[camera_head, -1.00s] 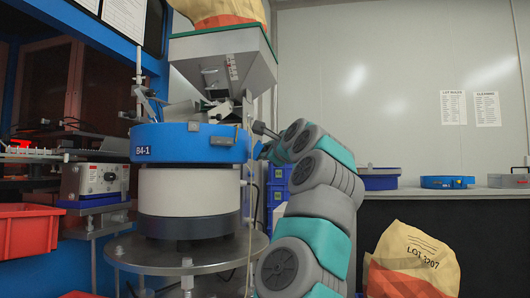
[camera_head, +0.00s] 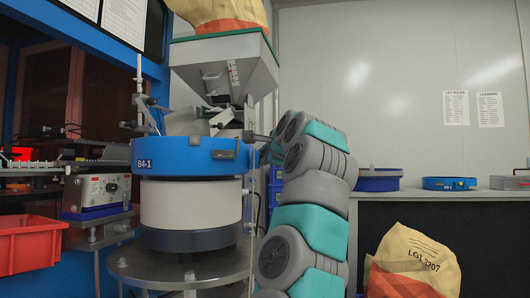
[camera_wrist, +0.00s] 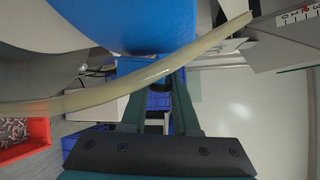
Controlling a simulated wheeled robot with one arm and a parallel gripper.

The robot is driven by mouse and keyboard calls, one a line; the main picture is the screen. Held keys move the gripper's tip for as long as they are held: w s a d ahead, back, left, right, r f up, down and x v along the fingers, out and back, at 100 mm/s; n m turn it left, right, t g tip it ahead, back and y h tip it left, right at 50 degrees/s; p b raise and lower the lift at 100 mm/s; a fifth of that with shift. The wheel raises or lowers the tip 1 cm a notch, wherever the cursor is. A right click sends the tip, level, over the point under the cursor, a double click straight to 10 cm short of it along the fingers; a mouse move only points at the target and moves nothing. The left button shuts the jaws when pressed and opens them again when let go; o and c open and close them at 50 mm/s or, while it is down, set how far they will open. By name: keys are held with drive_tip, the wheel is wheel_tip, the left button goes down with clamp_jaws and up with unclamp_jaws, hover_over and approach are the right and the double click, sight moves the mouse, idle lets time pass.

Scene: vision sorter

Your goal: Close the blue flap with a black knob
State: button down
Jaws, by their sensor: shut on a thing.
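A blue bowl labelled B4-1 (camera_head: 185,156) sits on a white and dark drum at centre left in the head view. A large blue surface (camera_wrist: 140,25) fills the top of the wrist view. In the head view my arm reaches to the bowl's right side and the fingertips are hidden.
A grey hopper (camera_head: 225,65) holding a sack hangs above the bowl. A red bin (camera_head: 30,240) is at the left. A round metal stand (camera_head: 180,272) is under the drum. Blue round containers (camera_head: 449,183) lie on the right counter; a sack (camera_head: 412,262) stands before it.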

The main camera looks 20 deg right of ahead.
drive_tip(key=shift+w+a+r+n+g+h+p, duration=0.2)
drive_tip(key=shift+a+n+g+h+p, duration=0.15)
drive_tip(key=shift+n+p, duration=0.35)
drive_tip(key=c, duration=0.7)
unclamp_jaws()
drive_tip(key=shift+o, duration=0.2)
drive_tip(key=shift+s, duration=0.1)
drive_tip(key=b+v, duration=0.2)
drive_tip(key=v, duration=0.5)
drive_tip(key=shift+s, duration=0.35)
drive_tip(key=shift+r, duration=0.2)
